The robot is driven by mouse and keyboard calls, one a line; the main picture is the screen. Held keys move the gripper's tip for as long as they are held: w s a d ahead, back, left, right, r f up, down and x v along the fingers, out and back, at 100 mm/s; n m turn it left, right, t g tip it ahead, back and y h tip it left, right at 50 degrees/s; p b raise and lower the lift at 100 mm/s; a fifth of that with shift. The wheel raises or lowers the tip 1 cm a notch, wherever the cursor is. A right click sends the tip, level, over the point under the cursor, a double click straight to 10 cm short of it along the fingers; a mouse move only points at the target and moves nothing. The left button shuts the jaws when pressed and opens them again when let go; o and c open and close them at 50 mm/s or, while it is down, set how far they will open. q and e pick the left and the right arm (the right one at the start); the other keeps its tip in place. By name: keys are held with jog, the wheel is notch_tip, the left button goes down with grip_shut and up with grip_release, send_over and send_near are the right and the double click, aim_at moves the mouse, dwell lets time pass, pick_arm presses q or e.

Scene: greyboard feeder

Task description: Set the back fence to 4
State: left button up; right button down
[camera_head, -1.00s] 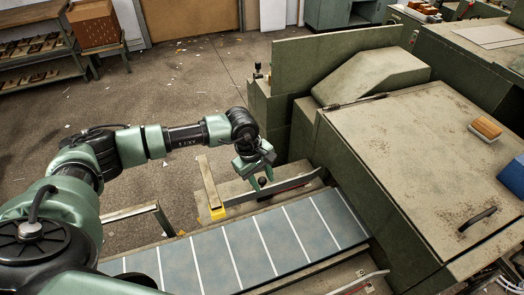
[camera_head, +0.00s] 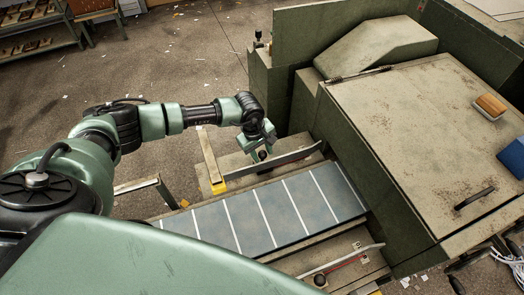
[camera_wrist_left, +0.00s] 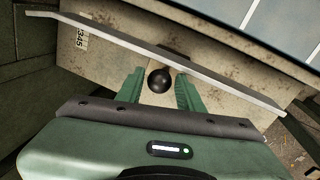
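The back fence (camera_head: 285,159) is a thin metal rail along the far side of the feeder belt. In the left wrist view it crosses as a long grey bar (camera_wrist_left: 225,72), with a small number scale (camera_wrist_left: 82,38) showing 3, 4 and 5 by its left part. I cannot tell the exact setting. A round black knob (camera_head: 263,155) sits beside the fence; it also shows in the left wrist view (camera_wrist_left: 160,80). My left gripper (camera_head: 261,154) is open, with its fingers on either side of the knob and small gaps visible. My right gripper is out of view.
The blue belt (camera_head: 262,222) with white cross lines lies in front of the fence. A front rail (camera_head: 345,261) with a black knob (camera_head: 320,280) is nearer me. A yellow-ended bar (camera_head: 211,165) stands left of my gripper. The machine housing (camera_head: 405,140) blocks the right.

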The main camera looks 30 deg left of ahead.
pick_arm(q)
grip_shut()
dwell(1.4)
